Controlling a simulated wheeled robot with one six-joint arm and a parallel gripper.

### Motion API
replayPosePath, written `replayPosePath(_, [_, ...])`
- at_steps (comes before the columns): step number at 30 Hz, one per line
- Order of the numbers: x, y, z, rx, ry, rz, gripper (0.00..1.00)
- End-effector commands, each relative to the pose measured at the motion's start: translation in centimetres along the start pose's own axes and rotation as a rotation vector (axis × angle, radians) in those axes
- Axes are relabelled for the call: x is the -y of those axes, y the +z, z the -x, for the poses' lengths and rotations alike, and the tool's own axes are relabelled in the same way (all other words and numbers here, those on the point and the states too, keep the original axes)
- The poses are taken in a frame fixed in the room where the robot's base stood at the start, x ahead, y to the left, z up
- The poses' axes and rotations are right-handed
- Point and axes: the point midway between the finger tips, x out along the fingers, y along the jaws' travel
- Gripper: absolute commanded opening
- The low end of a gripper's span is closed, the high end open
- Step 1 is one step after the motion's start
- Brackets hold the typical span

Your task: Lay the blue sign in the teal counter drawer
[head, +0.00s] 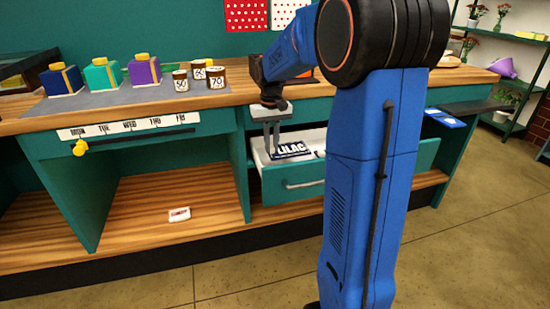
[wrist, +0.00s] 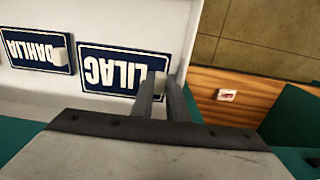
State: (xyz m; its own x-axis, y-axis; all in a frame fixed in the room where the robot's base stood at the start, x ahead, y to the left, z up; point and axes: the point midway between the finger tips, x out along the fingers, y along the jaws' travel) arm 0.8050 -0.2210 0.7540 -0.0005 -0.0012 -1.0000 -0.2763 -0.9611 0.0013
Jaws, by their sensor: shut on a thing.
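A dark blue sign reading LILAC (head: 291,149) is inside the open teal counter drawer (head: 275,187), flat at or just above its pale floor; I cannot tell whether it touches. My gripper (head: 275,150) reaches down into the drawer and is shut on the sign's small pale knob. In the wrist view the LILAC sign (wrist: 108,72) lies level, with my fingers (wrist: 160,95) at its right end near the drawer wall. A second dark blue sign, reading DAHLIA (wrist: 30,50), lies beside it in the drawer, apart from it.
The drawer's right part is hidden behind my arm in the head view. Gift boxes (head: 101,76) and labelled tins (head: 216,78) stand on the counter top above. A small white-and-red card (head: 179,214) lies on the lower wooden shelf. A blue item (head: 444,118) lies at the right.

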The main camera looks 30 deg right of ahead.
Motion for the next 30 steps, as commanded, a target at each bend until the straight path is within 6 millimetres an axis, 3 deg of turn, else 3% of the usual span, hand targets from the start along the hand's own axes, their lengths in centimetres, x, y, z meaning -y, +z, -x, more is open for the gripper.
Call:
replayPosePath(15, [0.0,0.0,-4.9,0.001,0.0,0.0,0.0])
replayPosePath(27, [0.0,0.0,-5.4,-0.001,0.0,0.0,0.0])
replayPosePath(28, [0.0,0.0,-5.4,-0.001,0.0,0.0,0.21])
replayPosePath(30, [0.0,0.0,-5.4,-0.001,0.0,0.0,0.32])
